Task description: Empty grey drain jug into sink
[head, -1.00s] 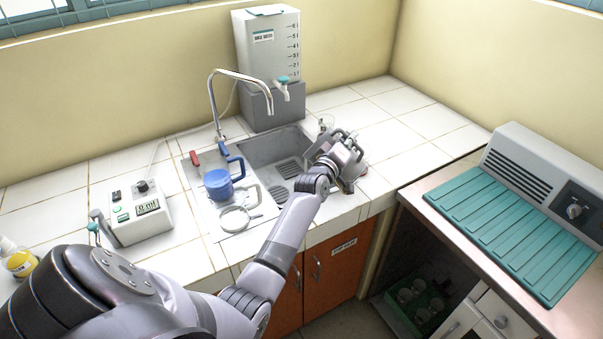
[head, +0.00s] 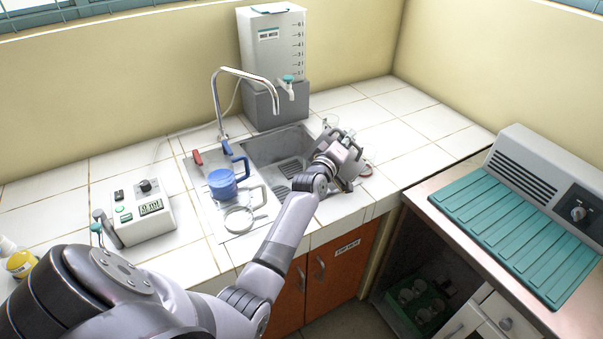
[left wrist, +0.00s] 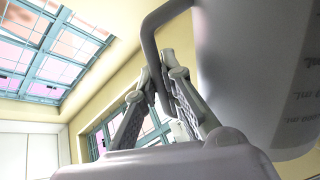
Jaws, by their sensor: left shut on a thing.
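The grey drain jug (left wrist: 250,75) fills the right side of the left wrist view, its handle (left wrist: 150,45) coming down between my fingers. My left gripper (left wrist: 166,88) is shut on that handle. In the head view my left gripper (head: 342,155) is at the right end of the sink (head: 272,146), and hides much of the jug. I cannot tell the jug's exact tilt or whether liquid is in it. My right gripper is not in view.
A tap (head: 245,72) arches over the sink. A waste tank (head: 272,50) stands behind. A small meter (head: 140,212) is at left. Tiles right of the sink are mostly clear.

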